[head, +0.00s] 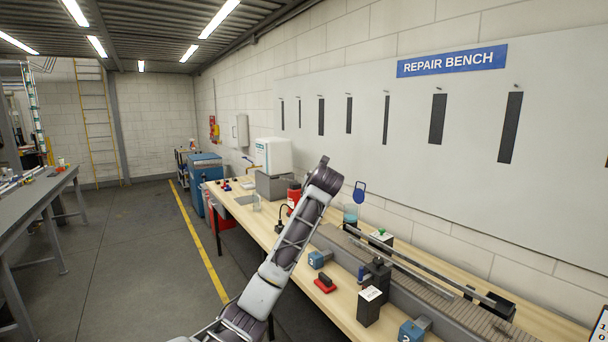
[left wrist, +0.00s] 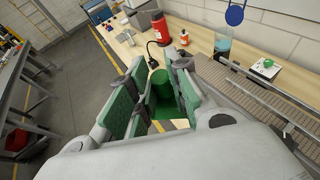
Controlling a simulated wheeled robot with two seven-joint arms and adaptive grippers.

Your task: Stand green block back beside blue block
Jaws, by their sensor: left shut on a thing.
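In the left wrist view a green block (left wrist: 161,88), with a rounded top, sits between the green-padded fingers of my left gripper (left wrist: 160,105), which is shut on it. Its lower part is hidden by the fingers and hand. In the head view my left arm rises over the bench and its dark end (head: 324,172) is up in front of the wall; the green block cannot be made out there. Two blue blocks with white marks, one (head: 318,259) mid-bench and one (head: 411,331) at the front, stand on the bench; I cannot tell which is the task's. My right gripper is not in view.
A grey conveyor (head: 440,300) with rails runs along the bench (head: 345,305). A red stamp-like thing (head: 325,285), a black box (head: 370,305), a red can (head: 294,194) and a jar of blue liquid (head: 351,216) stand nearby.

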